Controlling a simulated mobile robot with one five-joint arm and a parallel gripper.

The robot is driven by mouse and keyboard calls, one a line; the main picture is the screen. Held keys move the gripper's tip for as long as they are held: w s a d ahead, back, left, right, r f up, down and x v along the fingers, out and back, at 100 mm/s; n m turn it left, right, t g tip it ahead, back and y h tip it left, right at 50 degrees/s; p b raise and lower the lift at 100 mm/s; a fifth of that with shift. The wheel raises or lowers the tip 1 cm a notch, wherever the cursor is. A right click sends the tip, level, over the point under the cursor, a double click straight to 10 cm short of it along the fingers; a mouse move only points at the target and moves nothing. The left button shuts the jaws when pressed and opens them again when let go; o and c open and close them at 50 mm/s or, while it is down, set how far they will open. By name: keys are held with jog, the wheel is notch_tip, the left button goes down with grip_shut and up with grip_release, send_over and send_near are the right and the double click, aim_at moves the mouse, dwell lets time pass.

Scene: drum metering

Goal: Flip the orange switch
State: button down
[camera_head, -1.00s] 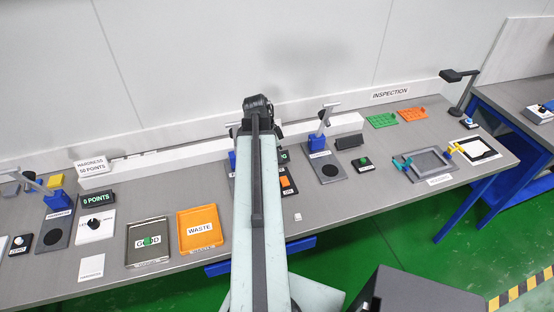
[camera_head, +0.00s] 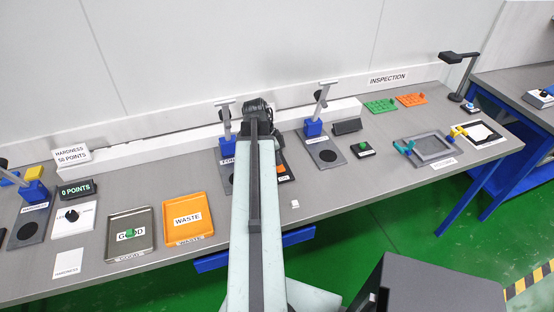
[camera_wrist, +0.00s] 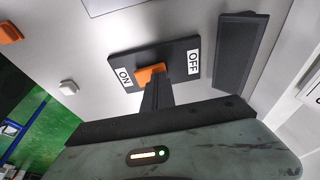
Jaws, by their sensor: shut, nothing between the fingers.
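The orange switch (camera_wrist: 150,74) sits on a black plate (camera_wrist: 183,62) with a white ON label at its left end and a white OFF label at its right end in the wrist view. My gripper (camera_wrist: 155,84) is shut and empty. Its dark fingertips overlap the lower edge of the switch near its middle; I cannot tell whether they touch it. Which way the switch is tipped is unclear. In the head view my arm covers most of the switch plate, and only a sliver of orange (camera_head: 281,169) shows at the arm's right edge.
A dark block (camera_wrist: 238,50) stands right of the plate in the wrist view. A small white piece (camera_wrist: 68,87) lies to its left. In the head view, an orange WASTE tray (camera_head: 206,225) is left of my arm, and a stand with a blue block (camera_head: 313,129) is right.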

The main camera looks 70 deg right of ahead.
jog(key=shift+a, duration=0.2)
jog(key=shift+s+a+r+p, duration=0.15)
jog(key=shift+s+a+p, duration=0.3)
jog(key=shift+s, duration=0.1)
jog(key=shift+r, duration=0.1)
jog(key=s+p+v, duration=0.1)
jog(key=p+v, duration=1.2)
jog(key=shift+d+r, duration=0.35)
jog(key=shift+r, duration=0.15)
jog(key=shift+w, duration=0.15)
